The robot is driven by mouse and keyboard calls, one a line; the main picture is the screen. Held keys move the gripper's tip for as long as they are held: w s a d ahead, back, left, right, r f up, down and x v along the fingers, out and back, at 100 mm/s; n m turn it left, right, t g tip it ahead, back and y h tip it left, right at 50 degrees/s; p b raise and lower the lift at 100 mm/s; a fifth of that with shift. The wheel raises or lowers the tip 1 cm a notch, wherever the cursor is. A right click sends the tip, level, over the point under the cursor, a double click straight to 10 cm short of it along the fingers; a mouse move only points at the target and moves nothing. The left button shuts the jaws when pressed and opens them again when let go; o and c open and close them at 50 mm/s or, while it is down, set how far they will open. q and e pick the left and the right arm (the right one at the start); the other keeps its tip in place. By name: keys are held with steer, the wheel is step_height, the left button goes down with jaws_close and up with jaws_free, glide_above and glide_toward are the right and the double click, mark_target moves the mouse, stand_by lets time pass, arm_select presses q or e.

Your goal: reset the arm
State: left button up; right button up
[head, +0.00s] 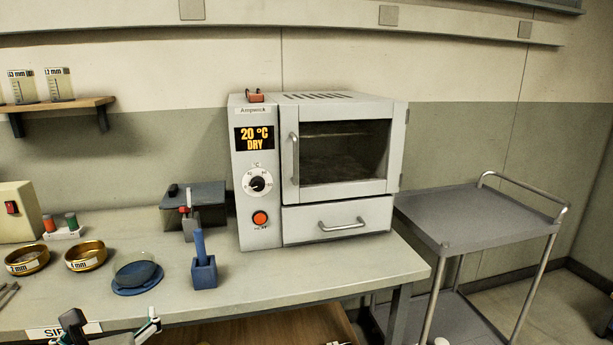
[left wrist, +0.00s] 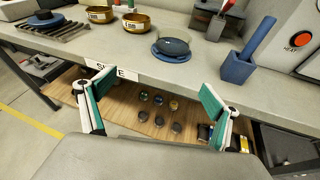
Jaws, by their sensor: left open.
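My left gripper (head: 112,328) shows at the bottom left of the head view, at the front edge of the bench (head: 330,280). In the left wrist view its two green-padded fingers (left wrist: 156,103) are spread wide with nothing between them. Behind the gap lie the bench's front edge and a wooden shelf (left wrist: 110,110) below it, with several small round pieces on the shelf. My right gripper is not seen in either view.
A grey oven (head: 262,215) reading "20 °C DRY" stands on the bench, door and drawer shut. Blue holder (head: 204,274), blue dish (head: 137,278) and brass sieves (head: 86,256) stand near the gripper. A grey cart (head: 470,215) is at right.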

arm_select(q)
step_height(320, 180, up, 8)
steer(key=s+a+m+t+y+p, duration=0.25)
steer(key=m+t+y, duration=0.3)
steer(key=m, duration=0.55)
steer(key=d+f+m+t+h, duration=0.4)
steer(key=d+f+m+h, duration=0.3)
steer(key=d+m+h, duration=0.8)
steer(key=s+d+f+m+g+h+p, duration=0.1)
steer(key=s+d+f+m+g, duration=0.15)
steer(key=f+m, duration=0.5)
steer(key=s+d+f+m+g+h+p, duration=0.1)
steer(key=s+d+f+m+g, duration=0.15)
steer(key=f+m, duration=0.45)
steer(key=s+a+f+m+g+y, duration=0.1)
steer(key=s+f+m+g, duration=0.1)
steer(key=s+f, duration=0.3)
steer(key=s+a+f+m+g+y, duration=0.1)
steer(key=s+f+g, duration=0.3)
steer(key=f, duration=0.7)
steer(key=shift+s+f+m, duration=0.3)
steer(key=shift+s+m, duration=0.55)
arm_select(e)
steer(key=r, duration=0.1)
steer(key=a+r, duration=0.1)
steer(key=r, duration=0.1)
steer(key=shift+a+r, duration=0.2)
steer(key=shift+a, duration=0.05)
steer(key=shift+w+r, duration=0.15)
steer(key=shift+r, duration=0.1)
